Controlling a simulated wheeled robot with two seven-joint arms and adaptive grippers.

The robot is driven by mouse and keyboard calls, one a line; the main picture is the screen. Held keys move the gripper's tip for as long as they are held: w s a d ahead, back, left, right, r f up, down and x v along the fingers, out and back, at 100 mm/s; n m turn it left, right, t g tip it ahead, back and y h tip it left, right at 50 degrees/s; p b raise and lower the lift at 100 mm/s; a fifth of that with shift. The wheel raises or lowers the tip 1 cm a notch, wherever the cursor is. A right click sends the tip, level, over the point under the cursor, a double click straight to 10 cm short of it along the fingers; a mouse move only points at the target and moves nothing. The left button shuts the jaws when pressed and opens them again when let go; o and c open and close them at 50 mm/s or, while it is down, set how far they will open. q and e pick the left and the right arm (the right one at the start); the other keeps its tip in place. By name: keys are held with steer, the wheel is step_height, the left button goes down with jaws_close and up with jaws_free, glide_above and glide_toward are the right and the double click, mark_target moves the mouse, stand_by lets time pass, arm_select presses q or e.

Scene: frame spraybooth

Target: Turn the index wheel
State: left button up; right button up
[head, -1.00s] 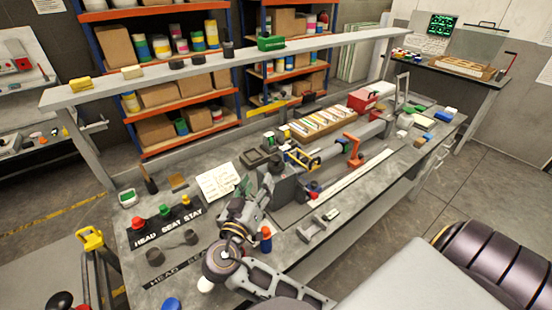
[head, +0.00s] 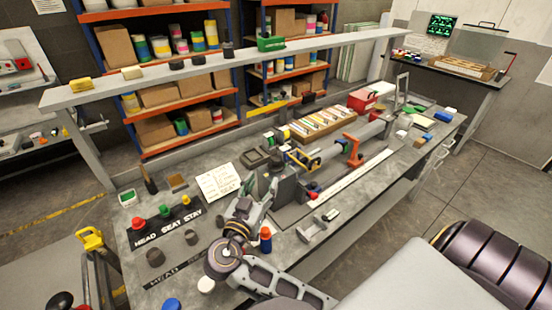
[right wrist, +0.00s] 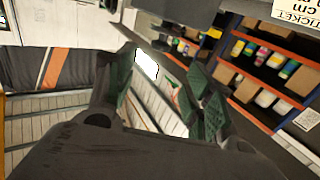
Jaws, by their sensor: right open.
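A long bench fixture stands on the grey workbench, with a dark grey headstock block (head: 290,188) at its near end. My right gripper (head: 254,184) is at the left side of this block, pointing away from me. Its fingers look apart, but contact with the block cannot be told. I cannot clearly make out the index wheel; the gripper and block may hide it. In the right wrist view, the green-padded fingers (right wrist: 165,95) are spread wide, with nothing clearly gripped between them. My left gripper is not in view.
A written card (head: 218,181) lies left of the gripper. A blue bottle with a red cap (head: 266,241) stands close to my right arm. An orange clamp (head: 352,150) sits farther along the fixture. A grey shelf (head: 220,68) spans above the bench's back.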

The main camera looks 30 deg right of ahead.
mark_target(277, 162)
steer(key=p+x, duration=0.4)
steer(key=x, duration=0.9)
steer(key=shift+d, duration=0.15)
steer(key=c, duration=1)
steer(key=shift+f, duration=0.1)
steer(key=shift+f+n+t+y+b, duration=0.1)
steer(key=shift+n+t+y+b, duration=1.6)
steer(key=shift+b, duration=0.35)
steer(key=shift+n+t+y+b, duration=0.5)
steer(key=shift+n+y+b, duration=0.1)
steer(key=shift+y, duration=0.5)
steer(key=shift+n+t+y, duration=0.4)
steer(key=shift+n+y, duration=0.2)
steer(key=shift+y, duration=0.1)
steer(key=shift+r+y+b, duration=0.2)
steer(key=shift+y+b, duration=0.1)
